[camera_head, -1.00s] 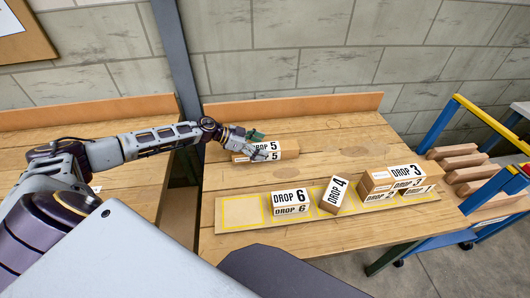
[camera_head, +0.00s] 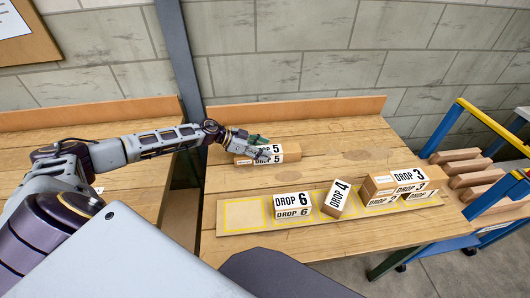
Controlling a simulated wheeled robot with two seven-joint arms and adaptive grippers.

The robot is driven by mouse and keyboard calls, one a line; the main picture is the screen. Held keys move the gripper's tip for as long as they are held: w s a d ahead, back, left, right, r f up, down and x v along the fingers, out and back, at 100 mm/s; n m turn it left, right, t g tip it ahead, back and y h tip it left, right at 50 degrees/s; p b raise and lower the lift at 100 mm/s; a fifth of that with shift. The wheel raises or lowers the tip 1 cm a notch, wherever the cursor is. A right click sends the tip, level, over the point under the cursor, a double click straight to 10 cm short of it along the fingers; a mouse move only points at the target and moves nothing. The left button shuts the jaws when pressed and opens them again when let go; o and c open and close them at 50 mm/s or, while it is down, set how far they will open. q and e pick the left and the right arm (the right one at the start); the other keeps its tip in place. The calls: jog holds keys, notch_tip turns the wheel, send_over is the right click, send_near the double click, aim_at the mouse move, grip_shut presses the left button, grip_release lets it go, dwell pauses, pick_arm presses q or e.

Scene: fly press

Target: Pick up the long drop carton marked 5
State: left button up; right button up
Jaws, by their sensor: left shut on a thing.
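The long carton marked DROP 5 (camera_head: 289,152) lies near the back of the wooden table, its long side running left to right. My left gripper (camera_head: 262,147) reaches in from the left and is shut on this carton, with its fingers over the labelled part. The fingers partly cover the label. I cannot tell whether the carton is clear of the table top. My right gripper is not in view.
On a yellow-marked board (camera_head: 241,214) in front stand cartons DROP 6 (camera_head: 293,205), a tilted DROP 4 (camera_head: 336,198) and DROP 3 (camera_head: 398,181) among others. A blue and yellow trolley (camera_head: 488,185) with wooden blocks stands at right. A wall is behind.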

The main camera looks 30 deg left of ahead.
pick_arm(q)
jog(key=shift+r, duration=0.5)
jog(key=shift+r+p, duration=0.3)
jog(key=shift+r, duration=1)
jog(key=shift+s+a, duration=0.7)
jog(key=shift+a, duration=0.25)
jog(key=s+a, duration=0.2)
jog(key=a, duration=0.1)
jog(key=s+a, duration=0.5)
jog(key=a, duration=0.2)
jog(key=shift+s, duration=0.2)
jog(key=shift+s+a, duration=0.5)
jog(key=shift+a, duration=0.05)
jog(key=shift+s+a, duration=0.2)
jog(key=shift+a, duration=0.1)
jog(key=shift+s+a, duration=0.3)
jog(key=shift+a, duration=0.1)
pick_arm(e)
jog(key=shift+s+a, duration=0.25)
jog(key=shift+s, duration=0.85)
